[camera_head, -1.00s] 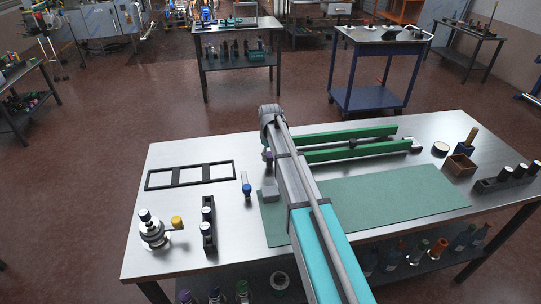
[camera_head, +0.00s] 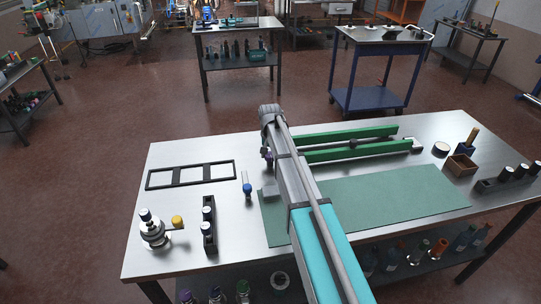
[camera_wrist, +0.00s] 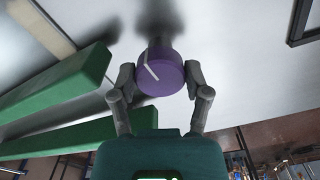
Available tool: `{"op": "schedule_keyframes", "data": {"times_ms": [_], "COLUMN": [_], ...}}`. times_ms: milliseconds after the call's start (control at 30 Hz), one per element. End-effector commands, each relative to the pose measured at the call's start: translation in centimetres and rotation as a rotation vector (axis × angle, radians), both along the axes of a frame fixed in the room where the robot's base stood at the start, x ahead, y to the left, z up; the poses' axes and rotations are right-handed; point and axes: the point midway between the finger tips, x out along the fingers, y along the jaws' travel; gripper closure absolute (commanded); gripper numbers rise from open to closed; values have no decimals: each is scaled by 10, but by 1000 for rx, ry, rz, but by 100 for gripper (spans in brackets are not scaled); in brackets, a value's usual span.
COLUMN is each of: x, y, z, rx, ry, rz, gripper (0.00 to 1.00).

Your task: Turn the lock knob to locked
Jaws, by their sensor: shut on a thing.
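The lock knob (camera_wrist: 166,70) is a round purple knob with a white line on its face. In the wrist view the line is tilted, running from upper left to lower right. My gripper (camera_wrist: 160,77) is shut on the knob, one finger on its left side and one on its right. In the head view only a little purple of the knob (camera_head: 265,152) shows beside the end of my arm, and my fingers are mostly hidden there. The position marks around the knob cannot be made out.
Two green rails (camera_head: 349,149) lie close to the right of my gripper. A black frame (camera_head: 190,175), a blue-capped tube (camera_head: 246,184) and a grey block (camera_head: 269,192) are on the left. A green mat (camera_head: 390,203) covers the table's front right.

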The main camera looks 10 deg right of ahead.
Motion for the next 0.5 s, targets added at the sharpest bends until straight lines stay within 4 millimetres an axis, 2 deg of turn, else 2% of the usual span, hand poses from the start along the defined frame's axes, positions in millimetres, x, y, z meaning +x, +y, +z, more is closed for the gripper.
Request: {"op": "schedule_keyframes", "data": {"times_ms": [200,500], "x": [-1,-1], "y": [0,0], "z": [0,0], "rx": [1,0], "ry": [3,3], "rz": [-90,-121], "gripper": [86,86]}}
